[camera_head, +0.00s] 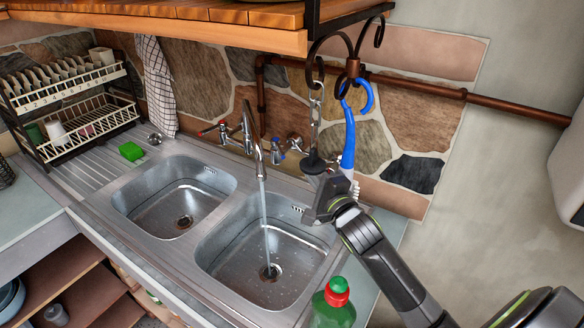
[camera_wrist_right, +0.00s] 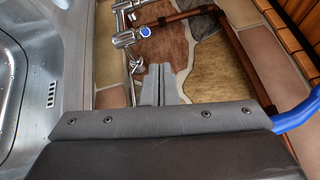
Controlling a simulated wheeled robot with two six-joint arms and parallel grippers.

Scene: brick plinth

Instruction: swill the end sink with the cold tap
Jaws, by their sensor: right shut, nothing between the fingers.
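A double steel sink stands against the stone wall in the head view. Its right-hand end basin (camera_head: 225,245) has a stream of water (camera_head: 265,215) falling into it from the swan-neck spout (camera_head: 247,115), near the drain. The cold tap with a blue mark (camera_head: 279,156) is on the wall right of the spout; the blue mark also shows in the wrist view (camera_wrist_right: 145,31). My right gripper is shut and empty, its fingers (camera_wrist_right: 160,82) pointing towards the wall below the cold tap, apart from it. My left gripper is out of view.
A blue brush (camera_head: 349,140) and a black plug on a chain (camera_head: 314,162) hang from hooks close to my right gripper. A green sponge (camera_head: 131,151) lies on the drainer beside the dish rack (camera_head: 70,110).

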